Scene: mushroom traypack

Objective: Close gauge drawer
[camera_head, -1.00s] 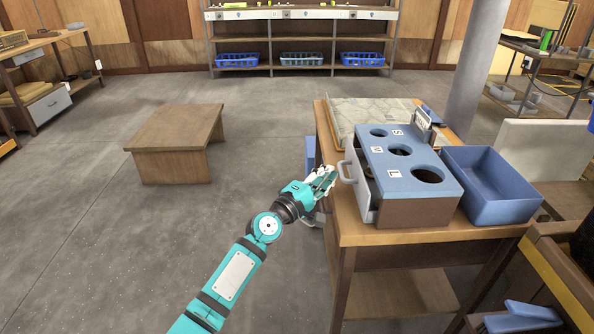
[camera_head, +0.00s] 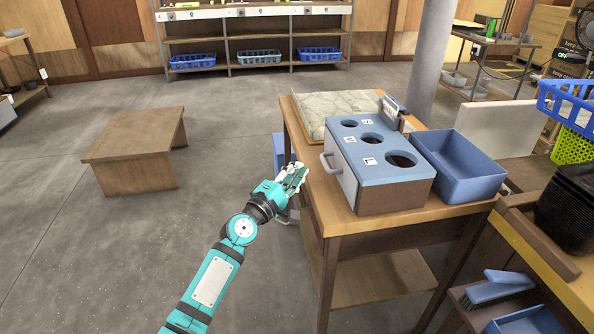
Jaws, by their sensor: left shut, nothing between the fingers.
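The gauge box (camera_head: 395,197) stands on the wooden table, with a blue top that has several round holes and letter labels. Its drawer front (camera_head: 343,178), a pale panel on the left side with a grey handle (camera_head: 327,162), sits against the box and shows no clear gap. My left gripper (camera_head: 301,178) is shut and empty, to the left of the handle and a little below it in the picture, at the table's left edge. It looks apart from the handle. My right gripper is out of view.
A blue open bin (camera_head: 478,197) stands right of the gauge box on the table (camera_head: 355,224). A map-like board (camera_head: 335,104) lies behind it. A low wooden bench (camera_head: 130,150) stands at the left, with clear floor around it.

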